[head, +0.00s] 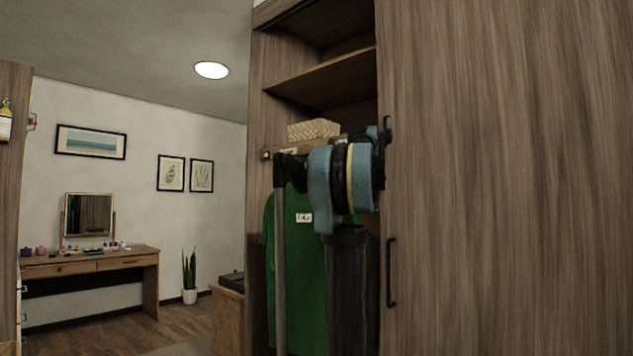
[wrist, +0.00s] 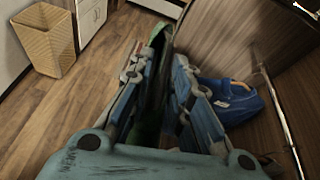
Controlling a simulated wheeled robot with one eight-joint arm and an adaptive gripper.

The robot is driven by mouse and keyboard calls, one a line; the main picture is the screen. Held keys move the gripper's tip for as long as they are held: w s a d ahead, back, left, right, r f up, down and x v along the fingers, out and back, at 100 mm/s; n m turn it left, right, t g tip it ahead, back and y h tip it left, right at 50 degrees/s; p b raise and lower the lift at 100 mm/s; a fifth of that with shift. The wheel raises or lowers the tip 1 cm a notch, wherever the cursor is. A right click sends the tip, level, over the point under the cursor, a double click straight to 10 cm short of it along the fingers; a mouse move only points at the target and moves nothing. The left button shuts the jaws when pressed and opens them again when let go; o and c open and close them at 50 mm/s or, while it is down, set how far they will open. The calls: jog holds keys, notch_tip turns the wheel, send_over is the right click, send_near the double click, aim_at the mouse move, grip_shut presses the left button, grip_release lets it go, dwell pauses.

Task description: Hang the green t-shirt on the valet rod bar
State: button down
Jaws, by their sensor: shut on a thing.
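The green t-shirt (head: 303,265) hangs down in front of the open wardrobe section in the head view, with a small white patch near its top. My arm covers part of it. In the wrist view, a strip of the green t-shirt (wrist: 157,45) shows between the two fingers of my gripper (wrist: 160,62), which is shut on it. In the head view the fingertips are hidden.
A blue garment (wrist: 232,101) lies right of my gripper in the wrist view, beside a thin pale rail (wrist: 275,105). A woven box (head: 313,129) sits above the bar. A wardrobe door (head: 500,180) fills the right. A wicker basket (wrist: 45,42) stands on the floor.

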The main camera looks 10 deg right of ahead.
aim_at(295, 183)
jog(key=shift+w+a, duration=0.95)
jog(key=shift+w, duration=0.35)
jog(key=shift+w+a, duration=1)
jog(key=shift+w, duration=0.35)
jog(key=shift+w+a, duration=0.95)
jog(key=shift+w, duration=0.35)
jog(key=shift+w+a+f, duration=0.15)
jog(key=shift+w+f, duration=0.05)
jog(key=shift+f, duration=0.4)
jog(key=shift+w+a+f, duration=0.1)
jog(key=shift+w+f, duration=0.05)
jog(key=shift+f, duration=0.45)
jog(key=c, duration=1.4)
grip_release()
